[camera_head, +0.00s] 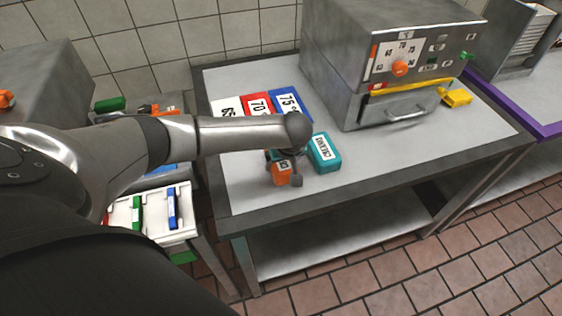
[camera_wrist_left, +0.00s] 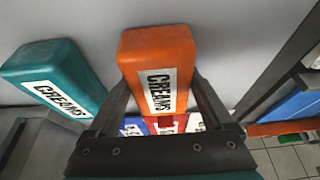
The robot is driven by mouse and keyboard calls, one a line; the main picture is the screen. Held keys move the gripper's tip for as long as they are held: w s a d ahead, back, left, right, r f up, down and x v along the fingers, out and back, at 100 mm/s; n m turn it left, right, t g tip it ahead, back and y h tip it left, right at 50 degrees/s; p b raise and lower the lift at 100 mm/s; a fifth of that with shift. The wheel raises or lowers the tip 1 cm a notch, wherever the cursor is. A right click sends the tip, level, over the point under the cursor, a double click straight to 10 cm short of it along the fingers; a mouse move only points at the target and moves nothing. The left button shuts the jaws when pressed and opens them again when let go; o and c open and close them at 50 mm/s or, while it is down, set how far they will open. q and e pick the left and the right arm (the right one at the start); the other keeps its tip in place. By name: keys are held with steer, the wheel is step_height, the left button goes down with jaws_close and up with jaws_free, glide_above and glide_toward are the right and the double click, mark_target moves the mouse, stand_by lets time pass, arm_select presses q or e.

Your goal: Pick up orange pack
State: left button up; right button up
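The orange pack (camera_head: 282,175) is at the front of the steel table in the head view, under the end of my left arm. In the left wrist view the orange pack (camera_wrist_left: 160,65) lies between the two fingers of my left gripper (camera_wrist_left: 160,80), labelled CREAMS. Both fingers meet its sides, so the gripper looks shut on it. In the head view the left gripper (camera_head: 284,168) is partly hidden by my arm. Whether the pack is clear of the tabletop cannot be told. My right gripper is not in view.
A teal creams pack (camera_head: 325,153) stands just right of the orange pack. Temperature cards marked 65, 70 and 75 (camera_head: 258,106) lie behind my arm. A steel oven (camera_head: 395,60) with a yellow strip stands at the back. The tabletop's right front (camera_head: 430,155) is clear.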

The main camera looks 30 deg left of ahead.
arm_select(q)
steer(key=c, duration=0.9)
steer(key=shift+r, duration=0.1)
